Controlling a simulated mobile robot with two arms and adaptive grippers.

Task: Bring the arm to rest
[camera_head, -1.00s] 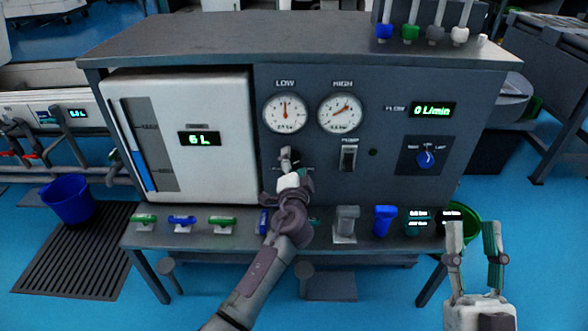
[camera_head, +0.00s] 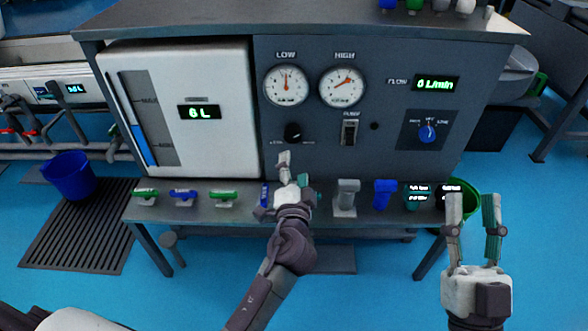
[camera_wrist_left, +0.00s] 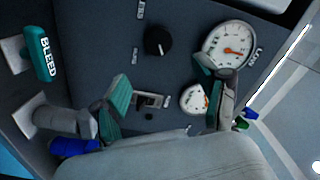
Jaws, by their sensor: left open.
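My left gripper (camera_head: 293,171) is in front of the test bench (camera_head: 330,22), just below a black knob (camera_head: 293,132) on the grey panel. In the left wrist view its two teal-padded fingers (camera_wrist_left: 161,84) are apart with nothing between them. The black knob (camera_wrist_left: 158,40) shows beyond the fingers, clear of them. My right gripper (camera_head: 473,222) is at the lower right in the head view, fingers upright and apart, empty.
A shelf (camera_head: 240,213) with several coloured valve handles runs along the bench front, close below my left gripper. A teal BLEED handle (camera_wrist_left: 41,53) shows in the wrist view.

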